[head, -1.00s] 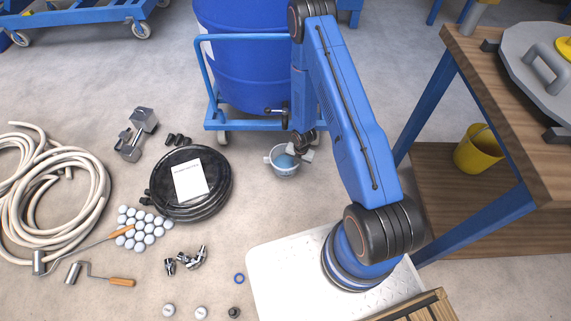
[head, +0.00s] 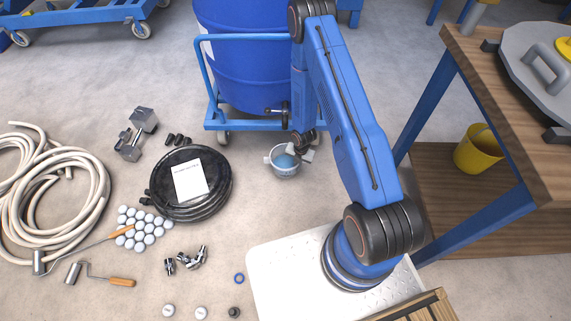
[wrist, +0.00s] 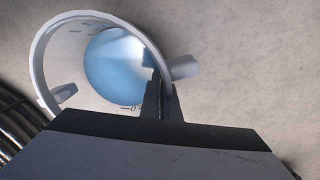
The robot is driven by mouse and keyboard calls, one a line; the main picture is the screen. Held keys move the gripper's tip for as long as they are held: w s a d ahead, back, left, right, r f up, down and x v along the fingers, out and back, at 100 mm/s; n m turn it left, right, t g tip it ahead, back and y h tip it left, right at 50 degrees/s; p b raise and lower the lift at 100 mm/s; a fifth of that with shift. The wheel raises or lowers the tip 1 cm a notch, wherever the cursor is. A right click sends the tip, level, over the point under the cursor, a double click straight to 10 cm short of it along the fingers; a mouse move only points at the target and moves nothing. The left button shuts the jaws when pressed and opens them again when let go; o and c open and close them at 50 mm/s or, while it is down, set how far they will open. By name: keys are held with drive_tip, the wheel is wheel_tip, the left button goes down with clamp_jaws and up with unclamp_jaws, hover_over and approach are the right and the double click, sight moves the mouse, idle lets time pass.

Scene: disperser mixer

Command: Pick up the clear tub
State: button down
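The clear tub (head: 283,163) is a small, pale, round vessel with blue liquid in it, on the floor in front of the blue drum's trolley. In the wrist view the tub (wrist: 43,62) is seen from above, with its rim, side lugs and the blue inside. My gripper (head: 303,154) is at the tub's right side. In the wrist view my gripper (wrist: 160,92) has its fingers close together across the tub's near right wall, one inside and one outside. They look shut on that wall. The tub looks upright; any lift off the floor is too small to tell.
A blue drum (head: 245,60) on a blue trolley (head: 240,125) stands just behind the tub. A coiled black hose (head: 220,190) with a paper sheet (head: 190,180) lies to the left. A wooden bench (head: 470,70) stands to the right. Floor in front of the tub is clear.

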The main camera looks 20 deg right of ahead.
drive_tip(key=shift+r, duration=0.1)
idle(0.4)
drive_tip(key=shift+r, duration=1.55)
drive_tip(key=s+a, duration=0.1)
drive_tip(key=s, duration=0.4)
drive_tip(key=s+a, duration=0.2)
drive_tip(key=s, duration=0.4)
drive_tip(key=s+a, duration=0.2)
drive_tip(key=s, duration=0.4)
drive_tip(key=shift+a+r, duration=0.1)
drive_tip(key=shift+a, duration=0.15)
